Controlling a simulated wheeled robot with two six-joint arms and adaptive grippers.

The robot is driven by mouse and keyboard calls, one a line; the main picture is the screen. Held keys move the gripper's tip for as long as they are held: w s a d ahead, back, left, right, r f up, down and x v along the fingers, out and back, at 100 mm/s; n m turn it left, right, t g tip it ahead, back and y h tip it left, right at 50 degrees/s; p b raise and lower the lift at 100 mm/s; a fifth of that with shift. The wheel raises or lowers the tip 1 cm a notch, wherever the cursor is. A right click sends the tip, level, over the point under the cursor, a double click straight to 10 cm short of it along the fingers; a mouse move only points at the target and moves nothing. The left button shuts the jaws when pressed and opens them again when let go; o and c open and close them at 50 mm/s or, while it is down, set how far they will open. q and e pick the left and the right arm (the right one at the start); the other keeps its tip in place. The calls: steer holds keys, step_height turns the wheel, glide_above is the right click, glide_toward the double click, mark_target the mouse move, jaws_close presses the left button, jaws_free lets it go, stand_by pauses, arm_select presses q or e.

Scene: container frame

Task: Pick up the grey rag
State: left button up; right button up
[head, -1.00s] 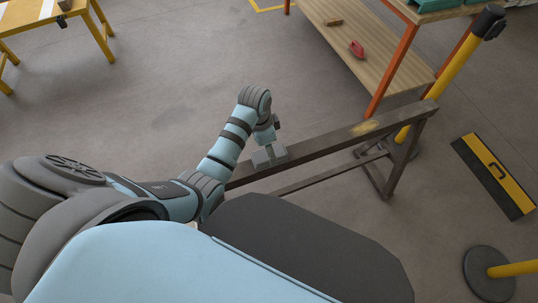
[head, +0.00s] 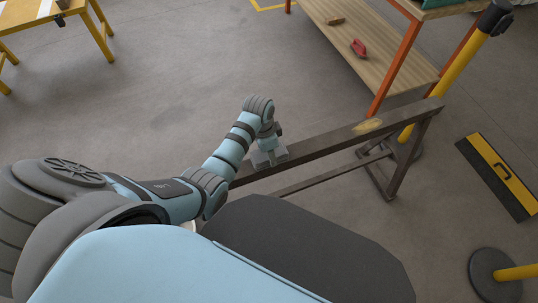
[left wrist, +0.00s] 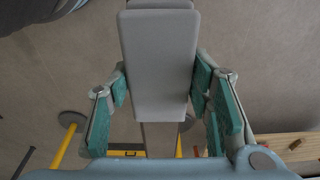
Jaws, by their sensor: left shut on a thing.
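The grey rag (head: 270,157) is a small, pale grey folded-looking piece on top of the dark beam (head: 330,138) in the head view. In the left wrist view the rag (left wrist: 160,70) is a smooth grey rectangle in the middle, lying over the beam. My left gripper (head: 270,146) is down at the rag, and its fingers are mostly hidden in the head view. In the left wrist view, its green finger pads stand on both sides of the rag, and the gripper (left wrist: 160,85) is shut on it. My right gripper is not in view.
The beam is part of a narrow metal frame with a lower rail. Beyond it stands a wooden shelf (head: 390,60) with a red object (head: 359,48). A yellow post (head: 455,65) and a black-and-yellow board (head: 499,175) are at the right. The floor behind the beam is clear.

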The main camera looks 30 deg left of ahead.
arm_select(q)
step_height(320, 180, up, 20)
steer(key=p, duration=0.7)
steer(key=shift+p, duration=0.35)
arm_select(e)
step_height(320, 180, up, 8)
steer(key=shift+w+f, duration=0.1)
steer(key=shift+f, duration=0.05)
arm_select(q)
steer(key=o, duration=0.4)
steer(key=shift+c, duration=1.3)
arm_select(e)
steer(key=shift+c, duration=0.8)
